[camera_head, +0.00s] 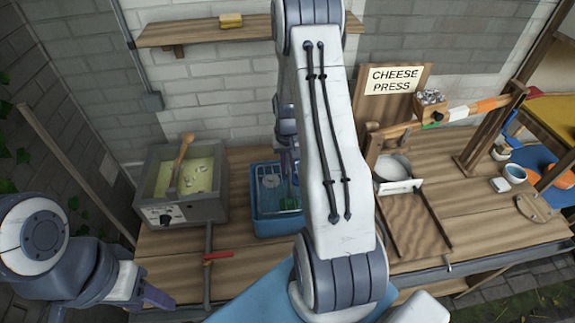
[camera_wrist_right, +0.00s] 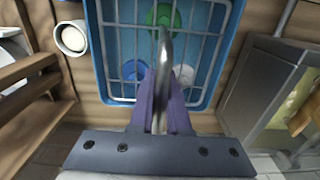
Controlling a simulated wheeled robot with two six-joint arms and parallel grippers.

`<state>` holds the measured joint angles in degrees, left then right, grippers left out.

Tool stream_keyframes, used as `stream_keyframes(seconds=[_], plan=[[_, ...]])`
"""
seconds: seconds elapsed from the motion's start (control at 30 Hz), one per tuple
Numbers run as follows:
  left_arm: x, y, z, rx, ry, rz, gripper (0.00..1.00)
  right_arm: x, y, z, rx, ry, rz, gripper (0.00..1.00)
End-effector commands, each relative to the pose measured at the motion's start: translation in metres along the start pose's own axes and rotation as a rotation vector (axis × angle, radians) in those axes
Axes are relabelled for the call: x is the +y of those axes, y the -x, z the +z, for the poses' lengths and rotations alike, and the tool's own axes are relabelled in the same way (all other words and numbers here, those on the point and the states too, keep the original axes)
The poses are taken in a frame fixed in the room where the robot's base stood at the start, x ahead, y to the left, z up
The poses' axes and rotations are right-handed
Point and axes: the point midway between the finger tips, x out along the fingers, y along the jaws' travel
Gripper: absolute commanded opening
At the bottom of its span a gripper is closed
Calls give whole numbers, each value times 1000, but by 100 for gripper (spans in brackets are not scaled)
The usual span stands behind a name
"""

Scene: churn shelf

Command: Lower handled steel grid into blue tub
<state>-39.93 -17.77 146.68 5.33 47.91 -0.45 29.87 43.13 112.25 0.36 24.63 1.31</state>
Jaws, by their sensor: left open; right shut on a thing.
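The blue tub (camera_head: 276,228) stands on the wooden bench, partly hidden by my right arm in the head view. In the right wrist view the tub (camera_wrist_right: 226,62) is below the gripper. My right gripper (camera_wrist_right: 163,98) is shut on the upright handle (camera_wrist_right: 164,55) of the steel grid (camera_wrist_right: 195,31). The grid's bars lie across the tub's opening in that view; whether it is inside or just above the rim I cannot tell. Green (camera_wrist_right: 163,15), blue and white round things show beneath the bars. My left gripper (camera_head: 152,297) is open and empty at the lower left.
A grey vat (camera_head: 160,212) with yellowish contents and a wooden paddle stands left of the tub. A red-handled tool (camera_head: 217,256) lies in front. The cheese press (camera_head: 412,130) with a pot and board is at the right. A wall shelf (camera_head: 200,32) runs above.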

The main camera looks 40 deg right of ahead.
Motion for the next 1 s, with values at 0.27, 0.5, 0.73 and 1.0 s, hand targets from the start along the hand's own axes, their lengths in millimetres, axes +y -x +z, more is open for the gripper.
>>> stream_keyframes(seconds=[0.27, 0.5, 0.73, 1.0], plan=[[0, -6, 0, 0, 0, 0, 50, 0, -7, -1, 3, 0, 0, 0], [0, -5, 0, 0, 0, 0, 50, 0, -6, -1, 2, 0, 0, 0], [0, -7, 0, 0, 0, 0, 50, 0, -9, -1, 2, 0, 0, 0], [-1, -11, 1, 0, 0, 0, 50, 0, -14, -1, 2, 0, 0, 0]])
